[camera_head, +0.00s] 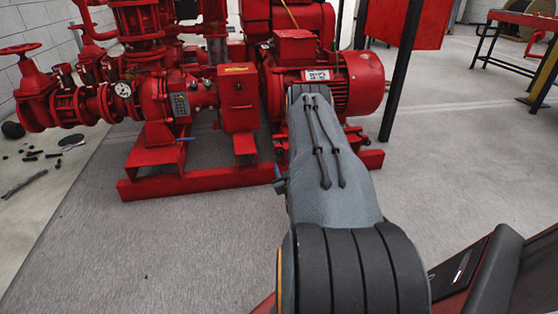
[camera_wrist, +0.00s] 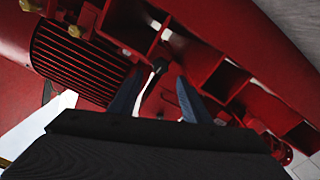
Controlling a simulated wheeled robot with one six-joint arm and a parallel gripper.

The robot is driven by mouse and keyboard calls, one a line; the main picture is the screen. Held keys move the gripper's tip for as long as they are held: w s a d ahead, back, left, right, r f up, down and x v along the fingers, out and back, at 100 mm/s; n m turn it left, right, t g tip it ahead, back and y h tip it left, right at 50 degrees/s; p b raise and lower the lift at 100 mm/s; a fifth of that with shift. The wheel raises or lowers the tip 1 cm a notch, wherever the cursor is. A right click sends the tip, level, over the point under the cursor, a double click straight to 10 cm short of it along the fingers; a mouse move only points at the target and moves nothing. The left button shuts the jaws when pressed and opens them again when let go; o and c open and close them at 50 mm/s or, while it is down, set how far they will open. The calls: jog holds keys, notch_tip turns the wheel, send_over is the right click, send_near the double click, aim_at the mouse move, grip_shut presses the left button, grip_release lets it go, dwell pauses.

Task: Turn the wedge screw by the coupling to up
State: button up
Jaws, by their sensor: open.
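My gripper (camera_wrist: 158,88) is open in the wrist view, its two blue-grey fingers spread apart over the red machine. A small dark piece (camera_wrist: 158,67) with a pale edge shows between the fingertips; I cannot tell if it is the wedge screw, or if a finger touches it. In the head view my arm hides the gripper and the spot beneath it. A red box housing (camera_head: 238,98) stands between the pump and the red motor (camera_head: 348,82); the coupling itself cannot be made out. The wedge screw is not clearly seen in the head view.
A red base frame (camera_head: 195,182) runs under the pump and motor; its open pockets (camera_wrist: 225,80) show in the wrist view. A ribbed red casing (camera_wrist: 80,58) is close at upper left there. Loose tools (camera_head: 25,184) lie at far left. The grey floor in front is clear.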

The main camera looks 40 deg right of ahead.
aim_at(279, 153)
jog(key=b+x, duration=0.2)
jog(key=x, duration=0.4)
jog(key=shift+w+b, duration=0.2)
jog(key=shift+b, duration=0.2)
jog(key=c, duration=1)
jog(key=shift+c, duration=0.2)
